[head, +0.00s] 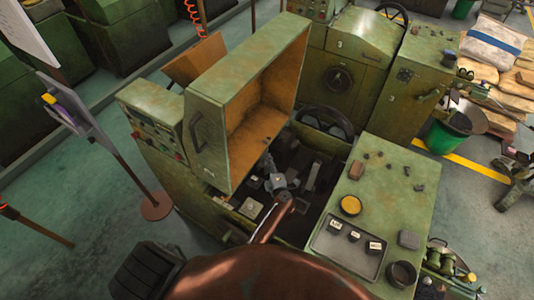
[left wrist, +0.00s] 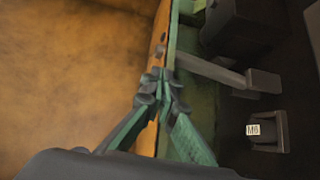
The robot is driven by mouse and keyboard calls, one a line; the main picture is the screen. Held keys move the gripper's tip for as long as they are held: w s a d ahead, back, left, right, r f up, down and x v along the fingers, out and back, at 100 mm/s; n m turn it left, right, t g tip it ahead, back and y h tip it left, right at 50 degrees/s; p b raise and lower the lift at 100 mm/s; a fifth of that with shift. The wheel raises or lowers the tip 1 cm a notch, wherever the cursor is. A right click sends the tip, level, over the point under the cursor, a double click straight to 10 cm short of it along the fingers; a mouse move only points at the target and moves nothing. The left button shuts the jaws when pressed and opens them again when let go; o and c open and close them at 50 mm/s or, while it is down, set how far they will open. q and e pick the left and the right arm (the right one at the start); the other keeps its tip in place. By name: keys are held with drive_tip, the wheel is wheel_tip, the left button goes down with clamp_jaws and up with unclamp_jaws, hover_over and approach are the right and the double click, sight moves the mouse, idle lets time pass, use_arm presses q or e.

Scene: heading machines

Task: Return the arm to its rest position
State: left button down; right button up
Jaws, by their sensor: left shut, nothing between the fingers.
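My left gripper (head: 268,163) is inside the green machine (head: 205,88), in front of the orange-brown inside of its raised cover. My copper-coloured arm reaches up to it from the bottom of the head view. In the left wrist view the green fingers of this gripper (left wrist: 160,88) meet at their dark tips, with nothing between them. The orange-brown cover wall (left wrist: 75,65) fills the left of that view. Whether the fingers touch the machine cannot be told. My right gripper is not in view.
A dark block labelled M6 (left wrist: 268,130) and a grey bar (left wrist: 210,72) lie right of the fingers. A green table (head: 383,178) at right carries a tray (head: 325,241) with labelled blocks. A signboard stand (head: 157,207) is at left, with open floor around it.

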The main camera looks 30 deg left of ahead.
use_arm(q)
drive_tip(key=shift+s+d, duration=0.25)
drive_tip(key=shift+s, duration=0.1)
